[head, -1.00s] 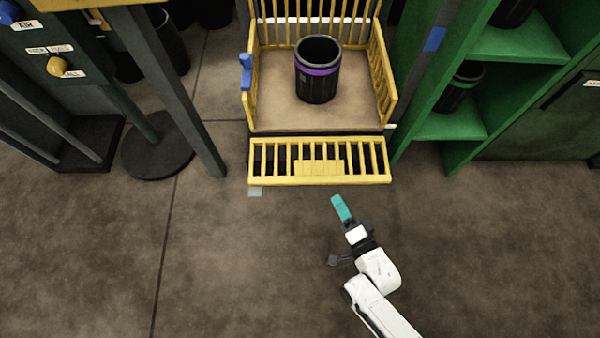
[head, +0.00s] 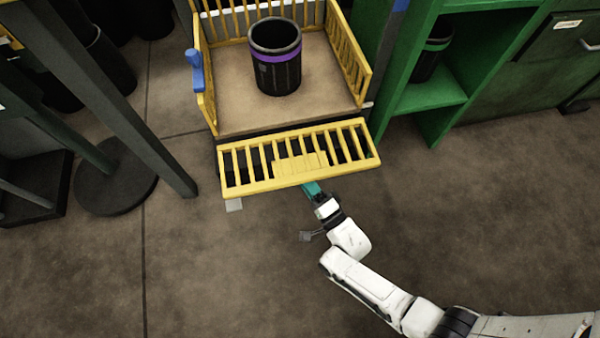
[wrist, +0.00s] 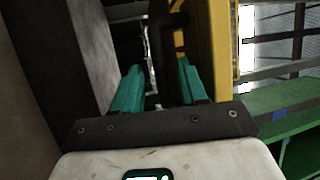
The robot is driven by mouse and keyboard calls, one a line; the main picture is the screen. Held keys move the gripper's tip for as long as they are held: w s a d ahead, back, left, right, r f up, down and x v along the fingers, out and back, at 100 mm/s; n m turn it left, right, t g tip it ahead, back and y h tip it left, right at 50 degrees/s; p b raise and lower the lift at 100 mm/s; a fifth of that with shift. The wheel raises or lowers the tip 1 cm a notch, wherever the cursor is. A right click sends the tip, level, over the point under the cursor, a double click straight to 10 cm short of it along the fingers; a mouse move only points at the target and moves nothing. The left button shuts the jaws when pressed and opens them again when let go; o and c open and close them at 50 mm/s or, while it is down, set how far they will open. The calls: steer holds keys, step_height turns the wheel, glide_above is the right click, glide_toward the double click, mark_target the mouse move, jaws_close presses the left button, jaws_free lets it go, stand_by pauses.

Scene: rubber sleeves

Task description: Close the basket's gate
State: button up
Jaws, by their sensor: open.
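The basket (head: 245,117) is a yellow-railed box with a tan floor, in the upper middle of the head view. Its gate (head: 262,184) is a yellow barred panel, folded down at the front edge, low and outward. A black sleeve (head: 277,75) with a purple band stands upright on the basket floor. My gripper (head: 311,190) is at the gate's outer edge, its teal fingertips partly hidden by the gate. In the wrist view my gripper (wrist: 160,85) has its two teal fingers apart, with a yellow bar (wrist: 200,50) close to the right finger. I cannot tell whether they touch.
A blue latch-like piece (head: 195,72) sits on the basket's left post. A green shelf (head: 432,95) stands to the right, with a black sleeve (head: 432,55) on it. A dark post (head: 135,110) and round base (head: 115,182) stand to the left. The floor in front is open.

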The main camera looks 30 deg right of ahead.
steer(key=shift+x, duration=1.35)
jaws_close()
